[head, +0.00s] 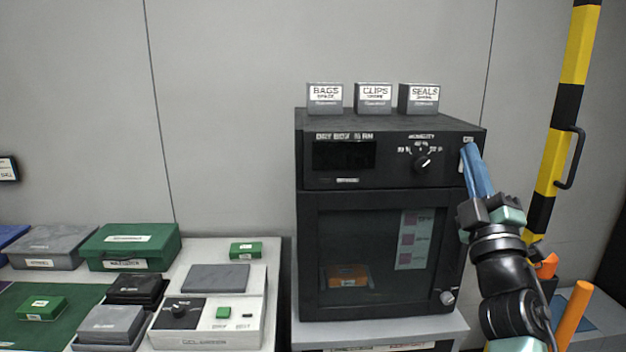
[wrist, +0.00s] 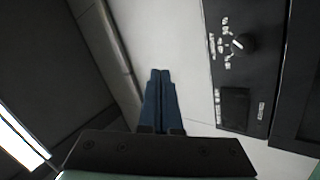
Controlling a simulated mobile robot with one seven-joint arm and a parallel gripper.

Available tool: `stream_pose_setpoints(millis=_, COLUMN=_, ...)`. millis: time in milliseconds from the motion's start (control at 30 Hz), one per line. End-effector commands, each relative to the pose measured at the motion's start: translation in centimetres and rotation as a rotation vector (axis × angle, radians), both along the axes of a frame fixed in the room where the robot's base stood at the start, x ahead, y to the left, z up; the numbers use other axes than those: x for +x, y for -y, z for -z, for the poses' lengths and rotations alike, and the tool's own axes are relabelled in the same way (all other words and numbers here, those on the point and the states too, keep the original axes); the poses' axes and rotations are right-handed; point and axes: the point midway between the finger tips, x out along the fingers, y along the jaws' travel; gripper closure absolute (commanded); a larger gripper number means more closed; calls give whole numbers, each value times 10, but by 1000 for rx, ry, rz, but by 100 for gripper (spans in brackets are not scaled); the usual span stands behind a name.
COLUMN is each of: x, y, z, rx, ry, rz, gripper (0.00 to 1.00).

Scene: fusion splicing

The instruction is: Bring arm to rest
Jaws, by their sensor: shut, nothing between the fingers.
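My gripper (head: 468,150) is raised at the upper right front corner of the black dry box (head: 391,184) in the head view. Its blue fingers point up and overlap the right end of the box's control panel. In the wrist view the fingers of my gripper (wrist: 160,74) lie side by side, shut and empty. The control panel with its knob (wrist: 242,43) is to their right. I cannot tell from the head view whether the fingertips touch the panel.
Small boxes labelled BAGS (head: 324,97), CLIPS (head: 373,97) and SEALS (head: 418,98) stand on the dry box. A yellow and black post (head: 567,110) stands right of my arm. An orange post (head: 572,318) is at lower right. A white-topped bench (head: 212,255) with cases is at left.

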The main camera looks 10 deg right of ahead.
Motion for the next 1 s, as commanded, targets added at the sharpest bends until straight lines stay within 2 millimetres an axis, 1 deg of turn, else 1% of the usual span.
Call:
stream_pose_setpoints(millis=33, x=-3, y=-34, z=-30, rx=60, ry=67, rz=-52, gripper=100)
stream_pose_setpoints(millis=100, x=-13, y=-68, z=-62, rx=154, ry=141, rz=-115, gripper=100)
stream_pose_setpoints(millis=167, x=-25, y=-97, z=-86, rx=236, ry=194, rz=-178, gripper=100)
stream_pose_setpoints(millis=200, x=-35, y=-117, z=-100, rx=292, ry=224, rz=-226, gripper=100)
stream_pose_setpoints(millis=267, x=-51, y=-144, z=-119, rx=374, ry=262, rz=-298, gripper=100)
stream_pose_setpoints(millis=300, x=-62, y=-162, z=-130, rx=429, ry=281, rz=-350, gripper=100)
stream_pose_setpoints(millis=367, x=-81, y=-188, z=-145, rx=508, ry=302, rz=-432, gripper=100)
stream_pose_setpoints(millis=400, x=-95, y=-205, z=-154, rx=560, ry=311, rz=-491, gripper=100)
stream_pose_setpoints(millis=467, x=-117, y=-229, z=-165, rx=631, ry=316, rz=-579, gripper=100)
stream_pose_setpoints(millis=500, x=-131, y=-244, z=-171, rx=673, ry=316, rz=-636, gripper=100)
stream_pose_setpoints(millis=600, x=-165, y=-276, z=-181, rx=757, ry=301, rz=-764, gripper=100)
stream_pose_setpoints(millis=700, x=-192, y=-299, z=-186, rx=809, ry=281, rz=-860, gripper=100)
stream_pose_setpoints(millis=800, x=-209, y=-312, z=-188, rx=836, ry=265, rz=-919, gripper=100)
stream_pose_setpoints(millis=900, x=-216, y=-316, z=-189, rx=847, ry=257, rz=-941, gripper=100)
stream_pose_setpoints(millis=1000, x=-217, y=-317, z=-189, rx=848, ry=257, rz=-944, gripper=100)
